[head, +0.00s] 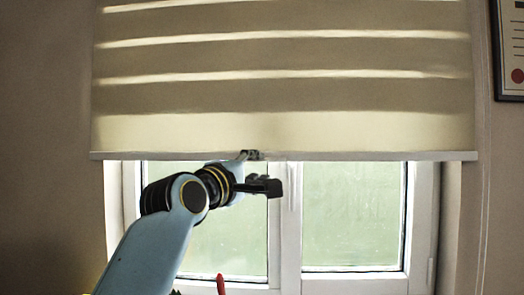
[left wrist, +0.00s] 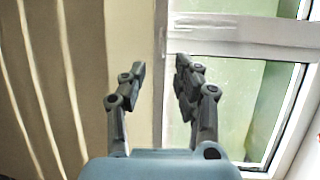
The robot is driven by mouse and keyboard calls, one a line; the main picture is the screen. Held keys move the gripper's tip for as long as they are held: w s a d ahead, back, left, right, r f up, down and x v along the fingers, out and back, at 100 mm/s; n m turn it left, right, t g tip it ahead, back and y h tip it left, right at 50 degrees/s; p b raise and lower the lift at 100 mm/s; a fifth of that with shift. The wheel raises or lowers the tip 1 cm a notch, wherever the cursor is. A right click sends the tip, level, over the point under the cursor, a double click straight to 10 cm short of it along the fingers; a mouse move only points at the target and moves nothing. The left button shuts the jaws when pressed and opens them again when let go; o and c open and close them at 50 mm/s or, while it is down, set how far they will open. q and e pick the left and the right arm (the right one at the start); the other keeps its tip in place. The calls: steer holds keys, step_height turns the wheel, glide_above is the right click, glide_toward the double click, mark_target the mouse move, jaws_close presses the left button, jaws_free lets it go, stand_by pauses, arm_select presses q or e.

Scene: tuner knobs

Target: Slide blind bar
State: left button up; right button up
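The blind bar (head: 350,156) is the pale horizontal strip along the lower edge of the beige blind (head: 300,130). My left gripper (head: 263,171) is at the bar near mid-width, one finger at bar height and the other below it. In the left wrist view the bar (left wrist: 160,125) runs upright between the two spread fingertips of the gripper (left wrist: 160,68), with the blind (left wrist: 60,90) on the left. The gripper is open. Whether a finger touches the bar I cannot tell. My right gripper is not in view.
A white-framed window (head: 350,215) stands behind and below the blind, with a handle (head: 291,190) near its middle. A framed paper (head: 512,50) hangs at the upper right. A red pointed object (head: 221,284) shows at the bottom edge.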

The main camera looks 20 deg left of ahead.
mark_target(277, 160)
arm_select(q)
steer(key=p+x, duration=0.1)
steer(key=x, duration=0.8)
steer(key=shift+w+a+f, duration=0.1)
steer(key=shift+w+a, duration=0.05)
steer(key=shift+a, duration=0.05)
steer(key=shift+w, duration=0.6)
steer(key=shift+c, duration=0.8)
jaws_close()
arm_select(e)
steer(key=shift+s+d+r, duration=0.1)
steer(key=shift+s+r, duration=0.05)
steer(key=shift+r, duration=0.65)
